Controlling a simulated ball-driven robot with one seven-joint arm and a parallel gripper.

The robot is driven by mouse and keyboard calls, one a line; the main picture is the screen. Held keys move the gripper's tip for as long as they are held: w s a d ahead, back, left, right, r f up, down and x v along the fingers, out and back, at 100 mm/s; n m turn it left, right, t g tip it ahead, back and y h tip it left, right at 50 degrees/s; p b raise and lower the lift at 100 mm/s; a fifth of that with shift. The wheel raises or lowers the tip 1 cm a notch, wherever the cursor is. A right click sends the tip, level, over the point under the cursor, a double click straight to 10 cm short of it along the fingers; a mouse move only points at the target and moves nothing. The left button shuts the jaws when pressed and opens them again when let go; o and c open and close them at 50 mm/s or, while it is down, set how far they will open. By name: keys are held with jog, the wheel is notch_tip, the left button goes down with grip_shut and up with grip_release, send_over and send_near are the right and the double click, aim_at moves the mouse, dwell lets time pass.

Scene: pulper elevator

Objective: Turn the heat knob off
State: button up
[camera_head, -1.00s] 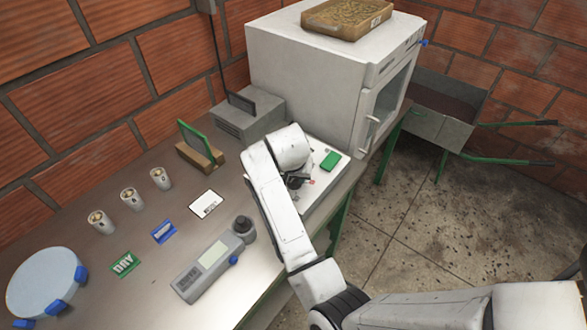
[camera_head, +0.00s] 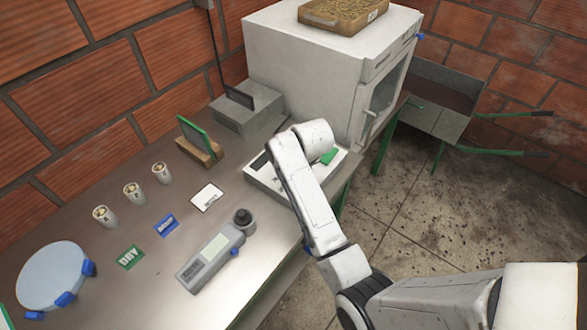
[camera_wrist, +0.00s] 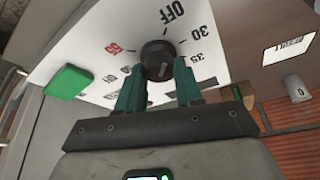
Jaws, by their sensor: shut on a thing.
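The heat knob (camera_wrist: 158,60) is a dark round knob on a white panel, seen in the wrist view. Around it are printed OFF, 30, 35 and a red number. The knob's pointer direction is not clear. My gripper (camera_wrist: 158,77) has its two green fingers on either side of the knob and is shut on it. In the head view the white panel (camera_head: 262,183) lies on the table in front of the white oven, and my arm hides the knob and the gripper.
A green block (camera_head: 329,156) sits on the panel, also in the wrist view (camera_wrist: 68,81). A white oven (camera_head: 305,65) stands behind. A grey meter (camera_head: 212,258), several small cups, cards and a round white dish (camera_head: 52,275) are on the table to the left.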

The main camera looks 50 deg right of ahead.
jog(key=shift+w, duration=0.1)
dwell(0.3)
jog(key=o, duration=1)
jog(key=b+v, duration=0.1)
jog(key=v, duration=1)
jog(key=shift+f, duration=0.1)
jog(key=s+a+f+n+g+b, duration=0.1)
jog(key=s+a+f, duration=0.3)
jog(key=s, duration=0.3)
jog(key=s+a+f+n+g+y+b, duration=0.1)
jog(key=s+a+f+b, duration=0.1)
jog(key=s+a+f, duration=0.3)
jog(key=s+a+f+n+g+b, duration=0.1)
jog(key=s+a+f, duration=0.3)
jog(key=s+f, duration=0.3)
jog(key=shift+s+a+f, duration=0.1)
jog(key=shift+s+a, duration=0.05)
jog(key=shift+s, duration=0.6)
jog(key=shift+s+a+f, duration=0.1)
jog(key=shift+s+f, duration=0.05)
jog(key=shift+s, duration=0.65)
